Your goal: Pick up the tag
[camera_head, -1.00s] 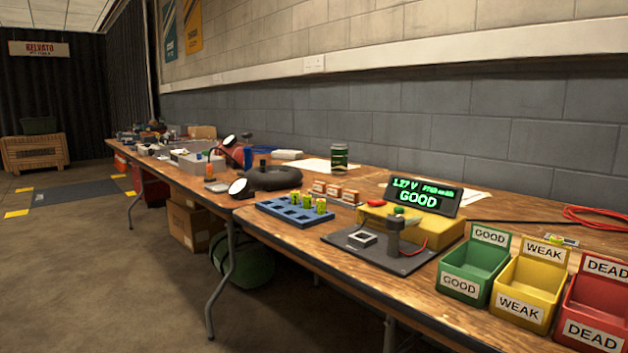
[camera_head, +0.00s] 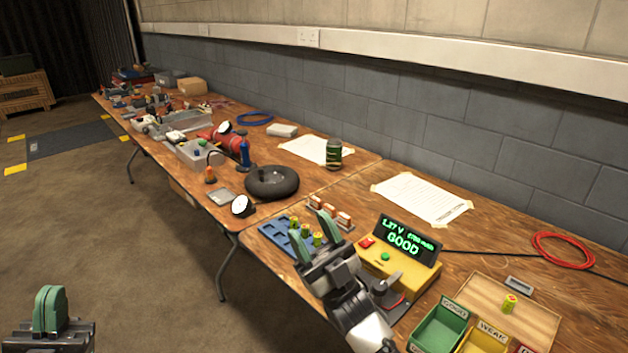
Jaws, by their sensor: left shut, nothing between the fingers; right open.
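I cannot tell for sure which thing is the tag. A small flat grey piece (camera_head: 222,195) lies on the far table, left of the black ring (camera_head: 272,181). Another small grey piece with a pale face (camera_head: 519,284) lies at the back of a wooden tray (camera_head: 467,288) at the right. My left gripper (camera_head: 50,308) is shut and empty at the bottom left, over the floor and away from the table. My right gripper (camera_head: 317,237) is open and empty, over the near table beside the blue battery holder (camera_head: 272,234), hiding part of it.
A yellow tester (camera_head: 425,272) with a lit display (camera_head: 408,241) stands right of my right gripper. A green bin (camera_head: 437,332) and a yellow bin (camera_head: 484,340) are at the bottom right. A battery (camera_head: 509,303) is on the wooden tray. A red cable coil (camera_head: 562,250) lies behind.

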